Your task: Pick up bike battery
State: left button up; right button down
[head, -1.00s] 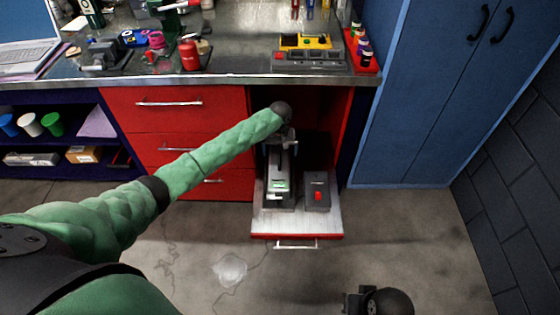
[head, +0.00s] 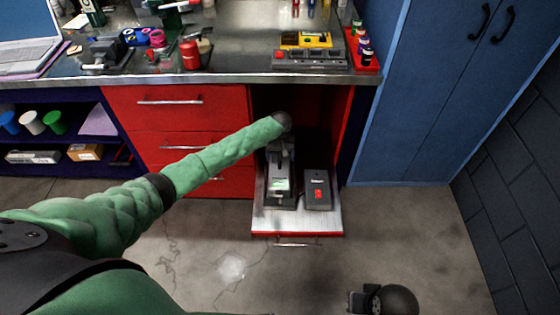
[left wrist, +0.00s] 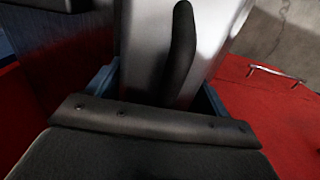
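The bike battery (head: 279,186), a grey-silver block with a small green-lit patch, stands on the pulled-out tray of the red cabinet. My left gripper (head: 281,145) is over its upper back end, reaching down from the left. In the left wrist view the silver battery body (left wrist: 145,50) with a black strip fills the middle, and the bluish fingers of the left gripper (left wrist: 160,90) stand apart on either side of it. Contact is not clear. My right gripper (head: 355,302) is low over the floor, far from the battery; its finger gap is too small to tell.
A dark box with a red switch (head: 317,190) sits just right of the battery on the tray (head: 300,222). The workbench edge (head: 220,77) overhangs the dark cabinet opening. Blue lockers (head: 430,100) stand at right. The floor in front is clear.

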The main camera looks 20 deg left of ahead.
pick_arm(q)
jog(key=c, duration=0.7)
jog(key=shift+w+r, duration=0.15)
jog(key=shift+c, duration=0.2)
jog(key=shift+r, duration=0.15)
